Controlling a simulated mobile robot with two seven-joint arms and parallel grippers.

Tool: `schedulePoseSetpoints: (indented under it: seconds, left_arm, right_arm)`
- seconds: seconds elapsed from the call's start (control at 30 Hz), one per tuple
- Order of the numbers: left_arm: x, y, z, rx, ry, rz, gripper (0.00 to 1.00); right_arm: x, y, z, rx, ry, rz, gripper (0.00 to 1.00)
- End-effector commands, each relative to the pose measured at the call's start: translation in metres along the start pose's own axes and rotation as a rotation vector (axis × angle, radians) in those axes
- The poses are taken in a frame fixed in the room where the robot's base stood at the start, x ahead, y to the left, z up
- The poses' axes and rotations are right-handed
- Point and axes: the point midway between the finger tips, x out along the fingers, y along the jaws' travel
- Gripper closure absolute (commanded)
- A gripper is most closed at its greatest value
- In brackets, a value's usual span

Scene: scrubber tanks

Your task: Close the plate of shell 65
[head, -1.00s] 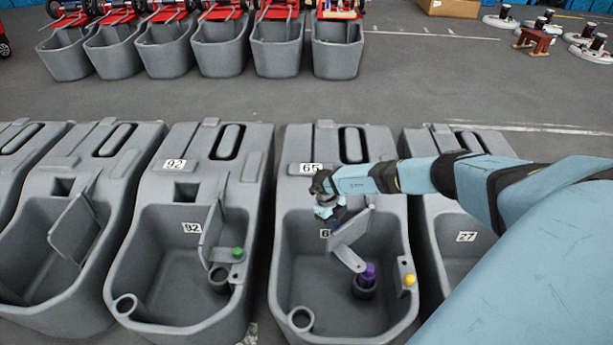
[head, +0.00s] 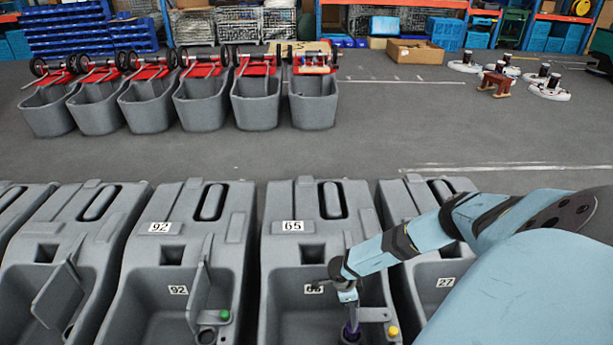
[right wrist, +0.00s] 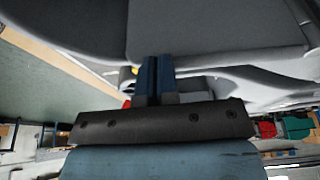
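A flat grey tab (head: 374,314) and a yellow ball (head: 393,331) are at the tank's right side. My right gripper (head: 352,322) points down inside the tank, beside the plate; I cannot tell if they touch. In the right wrist view its blue fingers (right wrist: 155,78) are together, with nothing visible between them. My left gripper is out of view.
Shell 92 (head: 160,227), with its plate raised, stands to the left. Shell 27 (head: 445,283) is close on the right, partly under my arm. Clear floor (head: 300,155) lies behind, before a row of grey bins (head: 201,105).

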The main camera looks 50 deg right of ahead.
Motion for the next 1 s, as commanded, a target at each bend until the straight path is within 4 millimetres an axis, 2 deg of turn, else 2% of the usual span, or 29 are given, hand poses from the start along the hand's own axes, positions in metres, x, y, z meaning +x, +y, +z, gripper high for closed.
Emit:
schedulePoseSetpoints:
  seconds: [0.5,0.77,1.0]
  left_arm:
    - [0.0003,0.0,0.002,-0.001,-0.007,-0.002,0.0]
    - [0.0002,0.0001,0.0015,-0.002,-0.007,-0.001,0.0]
    - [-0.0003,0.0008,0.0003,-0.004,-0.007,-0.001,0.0]
  right_arm:
    - [0.0035,0.0012,-0.008,-0.051,-0.001,-0.016,1.0]
    - [0.003,0.0008,-0.0073,-0.05,-0.002,-0.016,1.0]
    - [-0.005,-0.0063,0.0002,-0.044,-0.003,-0.015,1.0]
